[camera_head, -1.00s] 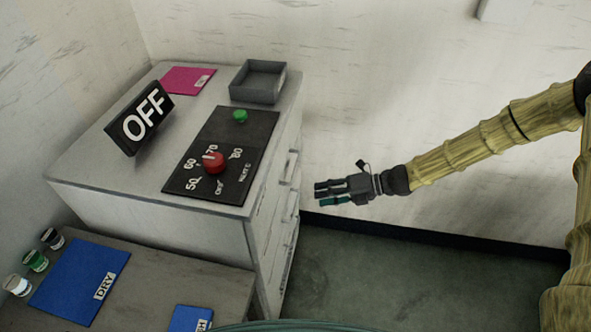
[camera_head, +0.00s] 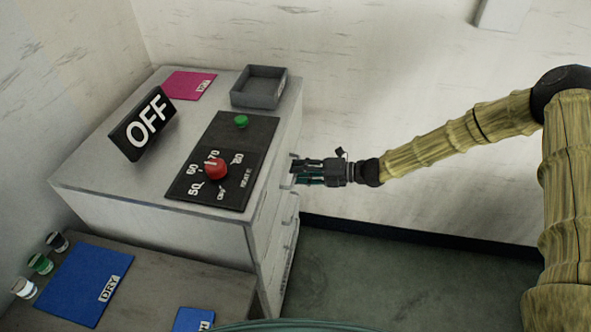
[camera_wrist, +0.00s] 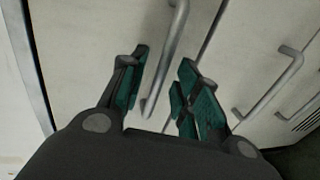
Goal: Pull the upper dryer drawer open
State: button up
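The dryer (camera_head: 150,215) is a pale cabinet with drawers on its right face. In the wrist view the upper drawer's handle (camera_wrist: 168,55) is a grey metal bar, and its end lies between the fingers of my gripper (camera_wrist: 160,95). The fingers stand apart, with gaps on both sides of the bar. A second handle (camera_wrist: 270,90) shows to the right, below a seam. In the head view my gripper (camera_head: 298,172) is at the upper part of the drawer face and hides the upper handle. The upper drawer front (camera_wrist: 95,30) looks flush with the cabinet.
On the dryer top are a black OFF sign (camera_head: 143,123), a control panel (camera_head: 205,185) with a red knob and green button, a grey tray (camera_head: 278,92) and a pink sheet (camera_head: 188,84). A lower table (camera_head: 175,270) stands in front. Floor right of the drawers is clear.

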jog(key=shift+x, duration=0.85)
grip_shut()
jog(key=shift+d, duration=0.1)
